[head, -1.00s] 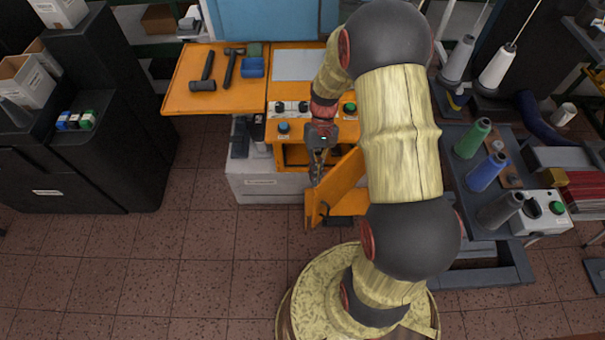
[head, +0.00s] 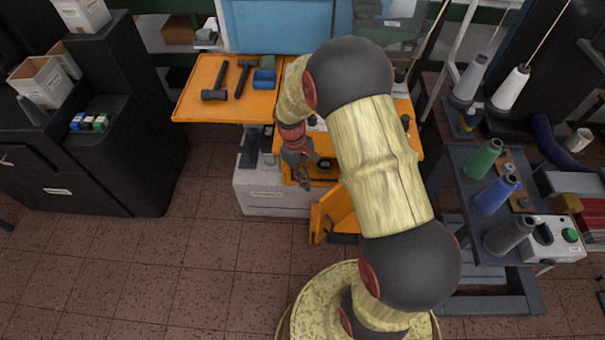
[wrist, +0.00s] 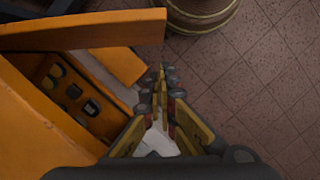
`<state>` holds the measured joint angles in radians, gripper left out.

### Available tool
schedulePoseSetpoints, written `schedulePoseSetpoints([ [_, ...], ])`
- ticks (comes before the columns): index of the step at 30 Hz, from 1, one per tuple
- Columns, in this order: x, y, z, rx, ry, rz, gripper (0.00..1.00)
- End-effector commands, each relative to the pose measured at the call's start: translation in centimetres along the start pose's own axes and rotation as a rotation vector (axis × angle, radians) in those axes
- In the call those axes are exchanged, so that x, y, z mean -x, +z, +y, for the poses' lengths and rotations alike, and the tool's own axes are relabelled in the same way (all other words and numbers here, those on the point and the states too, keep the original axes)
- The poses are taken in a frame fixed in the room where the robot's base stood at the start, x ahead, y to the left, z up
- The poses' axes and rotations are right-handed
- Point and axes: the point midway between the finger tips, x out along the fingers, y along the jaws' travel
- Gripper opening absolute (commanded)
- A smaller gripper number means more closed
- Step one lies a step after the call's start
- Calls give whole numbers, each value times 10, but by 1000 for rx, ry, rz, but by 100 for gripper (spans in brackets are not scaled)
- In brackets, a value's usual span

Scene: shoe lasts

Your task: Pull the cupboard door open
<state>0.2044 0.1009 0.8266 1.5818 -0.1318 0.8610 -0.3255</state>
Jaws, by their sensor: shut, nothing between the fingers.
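In the wrist view the door (wrist: 85,30) is an orange panel across the upper left. The cupboard's body (wrist: 30,130) is at the left, with several dark items inside its opening. My gripper (head: 305,182) is shut and empty, in front of the opening and left of the door in the head view. Its fingertips (wrist: 163,72) show just below the door's free end in the wrist view. I cannot tell whether they touch it. My arm hides part of the cupboard.
Two hammers (head: 243,78) and a blue block (head: 264,79) lie on the worktop's left side. A rack with thread cones (head: 495,193) stands at the right. The tiled floor (head: 210,260) at front left is clear.

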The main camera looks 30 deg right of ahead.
Motion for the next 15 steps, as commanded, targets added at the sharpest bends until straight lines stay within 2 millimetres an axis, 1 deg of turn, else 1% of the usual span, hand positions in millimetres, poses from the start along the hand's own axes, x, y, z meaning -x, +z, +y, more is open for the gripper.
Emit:
schedulePoseSetpoints([
  [1, -8, 3, 0, -1, 0, 1, 0],
  [4, -8, 17, 0, -3, 0, 2, 0],
  [9, -11, 32, 0, -2, 0, 2, 0],
  [15, -12, 38, 0, -1, 0, 1, 0],
])
